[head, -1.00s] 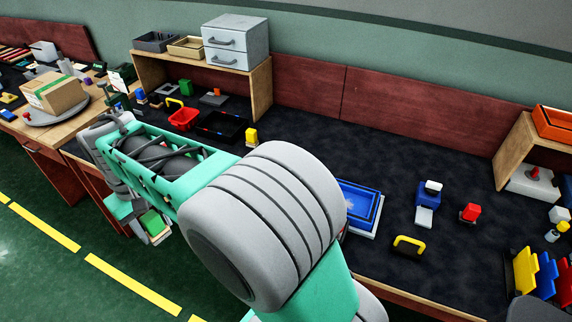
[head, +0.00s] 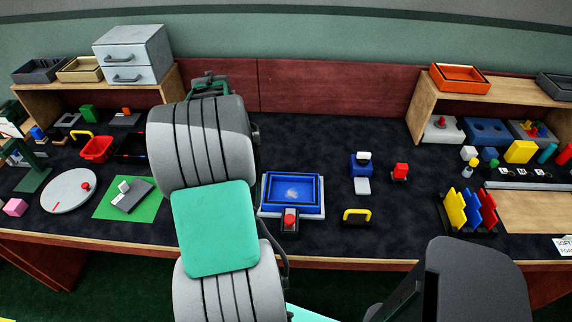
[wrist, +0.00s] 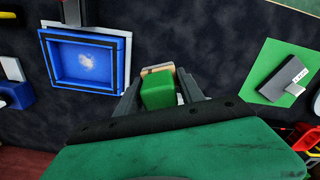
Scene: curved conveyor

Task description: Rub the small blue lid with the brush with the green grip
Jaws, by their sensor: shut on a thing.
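The small blue lid (head: 291,210) lies on the dark bench top in the head view, tray-like with a raised rim and a pale smudge in its middle. It also shows at upper left in the wrist view (wrist: 82,88). My gripper (wrist: 158,84) is shut on the brush with the green grip (wrist: 158,94); the brush's pale tan end points away from the gripper. In the wrist view the brush is to the right of the lid and apart from it. In the head view my arm hides the gripper and brush.
A red-topped device (head: 290,220) stands at the lid's front edge. A yellow handle (head: 356,214) and a blue-and-white block (head: 361,165) are to its right. A grey object lies on a green mat (head: 148,207) at left. Bench behind the lid is clear.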

